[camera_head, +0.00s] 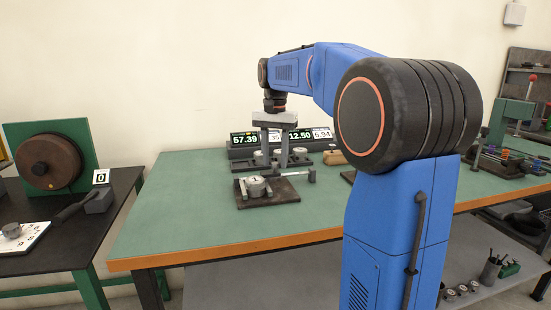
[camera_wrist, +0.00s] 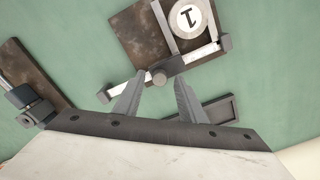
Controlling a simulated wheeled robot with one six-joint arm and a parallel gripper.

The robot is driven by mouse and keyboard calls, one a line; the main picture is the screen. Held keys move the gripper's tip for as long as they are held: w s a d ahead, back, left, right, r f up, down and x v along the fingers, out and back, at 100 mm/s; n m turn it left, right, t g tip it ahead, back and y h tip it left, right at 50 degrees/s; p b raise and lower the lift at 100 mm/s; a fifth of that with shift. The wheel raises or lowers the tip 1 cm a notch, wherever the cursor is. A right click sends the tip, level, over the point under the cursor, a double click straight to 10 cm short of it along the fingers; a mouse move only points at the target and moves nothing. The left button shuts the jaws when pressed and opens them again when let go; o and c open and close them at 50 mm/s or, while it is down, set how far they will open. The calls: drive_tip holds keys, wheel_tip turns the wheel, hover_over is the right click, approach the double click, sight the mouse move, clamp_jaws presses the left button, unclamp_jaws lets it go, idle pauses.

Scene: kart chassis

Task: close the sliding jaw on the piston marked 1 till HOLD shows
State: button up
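The piston marked 1 (camera_head: 255,186) stands on a brown metal plate (camera_head: 285,195) on the green table. In the wrist view the piston (camera_wrist: 189,18) is at the top edge, between two pale jaw bars. Which bar is the sliding jaw I cannot tell. My gripper (camera_head: 274,164) points down above the plate's far side. In the wrist view its open fingers (camera_wrist: 159,80) appear either side of the knob; contact is not clear. No HOLD sign is readable.
Behind the plate stand dark displays (camera_head: 243,139) reading 57.39 and 12.50, and a dark tray (camera_head: 300,157) with round parts. The table (camera_head: 190,210) is clear at left and front.

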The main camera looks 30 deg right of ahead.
wheel_tip(320, 180, up, 17)
drive_tip(key=shift+r, duration=0.2)
idle(0.6)
idle(0.8)
